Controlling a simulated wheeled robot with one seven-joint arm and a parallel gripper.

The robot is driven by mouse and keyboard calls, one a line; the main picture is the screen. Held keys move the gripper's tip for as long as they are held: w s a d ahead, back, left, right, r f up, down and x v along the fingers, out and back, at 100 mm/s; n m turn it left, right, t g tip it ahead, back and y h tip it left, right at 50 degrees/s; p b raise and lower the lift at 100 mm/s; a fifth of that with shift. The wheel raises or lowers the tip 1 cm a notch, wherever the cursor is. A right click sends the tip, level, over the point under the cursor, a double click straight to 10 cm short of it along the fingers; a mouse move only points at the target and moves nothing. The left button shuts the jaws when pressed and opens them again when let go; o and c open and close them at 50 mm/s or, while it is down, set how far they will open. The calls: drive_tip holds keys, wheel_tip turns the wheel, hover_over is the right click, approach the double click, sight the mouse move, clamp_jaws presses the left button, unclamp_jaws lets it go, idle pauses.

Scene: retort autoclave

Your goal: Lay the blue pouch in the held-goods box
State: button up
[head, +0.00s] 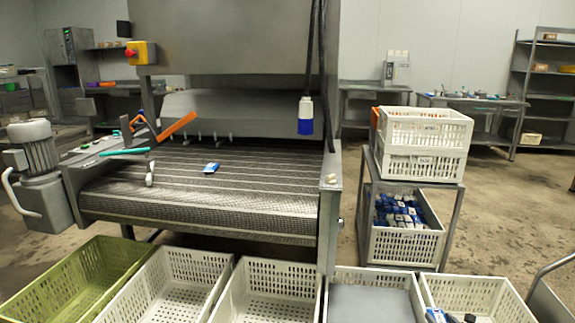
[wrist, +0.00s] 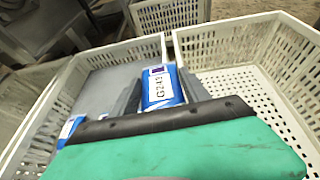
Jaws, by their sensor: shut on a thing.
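My gripper (wrist: 160,92) is shut on a blue pouch (wrist: 162,84) with a white label reading G243. It holds the pouch over the neighbouring walls of two white crates. The left crate (wrist: 118,52) has a flat grey surface inside; the right crate (wrist: 235,32) shows a bare perforated floor. I cannot tell from any marking which is the held-goods box. In the head view, a blue-and-white piece (head: 436,315) shows at the bottom edge by these crates; the gripper itself is not clear there. Another blue-and-white piece (wrist: 69,130) shows left of the gripper, partly hidden.
Another blue-and-white pouch (head: 211,167) lies on the mesh conveyor (head: 200,200). A green crate (head: 85,275) and more white crates line the front. A rack at right holds stacked white crates (head: 425,130) above a crate of pouches (head: 405,246). A dark cable with a blue-and-white pendant (head: 305,116) hangs down.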

drive_tip(key=s+a+r+n+y, duration=0.1)
drive_tip(key=a+r+n+y, duration=0.1)
drive_tip(key=a+r, duration=0.7)
drive_tip(key=s+a+r+n+y, duration=0.1)
drive_tip(key=a+r+n+y, duration=0.3)
drive_tip(key=a, duration=0.8)
drive_tip(key=s+a+r+n+y, duration=0.1)
drive_tip(key=s+a+r, duration=0.25)
drive_tip(key=a, duration=0.35)
drive_tip(key=s+a+r+g+y, duration=0.15)
drive_tip(key=s+a, duration=0.25)
drive_tip(key=a, duration=0.4)
drive_tip(key=s+a+r+n+y, duration=0.1)
drive_tip(key=s+a+r, duration=0.3)
drive_tip(key=a, duration=0.3)
wheel_tip(320, 180, up, 34)
drive_tip(key=w+m+t+h+p, duration=0.1)
drive_tip(key=w+m+h+p, duration=0.1)
drive_tip(key=p, duration=2.7)
drive_tip(key=shift+w+d+f+h+p, duration=0.15)
drive_tip(key=shift+w+f+h+p, duration=0.05)
drive_tip(key=shift+h+p, duration=0.2)
drive_tip(key=shift+f, duration=0.1)
